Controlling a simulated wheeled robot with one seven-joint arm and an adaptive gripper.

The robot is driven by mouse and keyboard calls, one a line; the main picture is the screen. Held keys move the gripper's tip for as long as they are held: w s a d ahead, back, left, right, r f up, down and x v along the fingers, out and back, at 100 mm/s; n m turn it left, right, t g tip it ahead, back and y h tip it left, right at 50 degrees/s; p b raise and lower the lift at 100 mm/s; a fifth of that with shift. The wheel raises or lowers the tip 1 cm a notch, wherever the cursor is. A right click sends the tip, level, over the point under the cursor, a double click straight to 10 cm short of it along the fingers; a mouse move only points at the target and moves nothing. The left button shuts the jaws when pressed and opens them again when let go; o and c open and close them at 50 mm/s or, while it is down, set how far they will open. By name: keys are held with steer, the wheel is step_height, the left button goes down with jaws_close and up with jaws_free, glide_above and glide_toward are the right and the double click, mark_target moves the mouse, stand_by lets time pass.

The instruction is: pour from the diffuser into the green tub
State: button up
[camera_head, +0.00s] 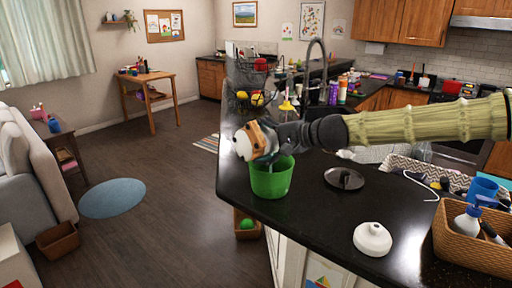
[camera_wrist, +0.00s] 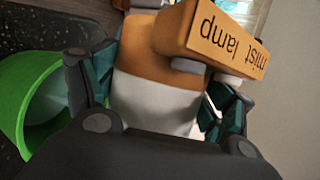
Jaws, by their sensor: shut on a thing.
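My gripper (camera_head: 272,138) is shut on the diffuser (camera_head: 246,143), an orange and white body. The diffuser is tipped to lie roughly on its side, with its white end pointing left, above the left rim of the green tub. The green tub (camera_head: 271,181) stands upright near the counter's left edge, just below the diffuser. In the wrist view, the diffuser (camera_wrist: 150,80) sits between my gripper's fingers (camera_wrist: 155,95), with an orange "mist lamp" label facing me. The tub (camera_wrist: 22,95) shows at the left, with a pale inside. I cannot see any liquid flowing.
A dark round lid (camera_head: 344,179) and a white domed piece (camera_head: 372,239) lie on the black counter (camera_head: 310,215). A wicker basket (camera_head: 470,245) with a spray bottle stands at the right. A wire fruit stand (camera_head: 243,95) is behind the tub. The counter's left edge is close.

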mark_target(269, 132)
steer(key=shift+w+d+r+m+y+b, duration=0.7)
steer(key=shift+d+r+m+y+b, duration=0.2)
steer(key=shift+m, duration=0.4)
steer(key=shift+a, duration=0.1)
steer(key=shift+g, duration=0.3)
steer(key=shift+d+m+y+b, duration=0.3)
steer(key=shift+y+b, duration=0.1)
steer(key=shift+b, duration=0.05)
steer(key=shift+d+r, duration=0.1)
steer(key=shift+r, duration=0.05)
steer(key=shift+w+d, duration=0.1)
steer(key=shift+w+d+r+m+y+b, duration=0.1)
steer(key=shift+w+d+m+y+b, duration=0.25)
steer(key=shift+m, duration=0.25)
steer(key=shift+s+a, duration=0.15)
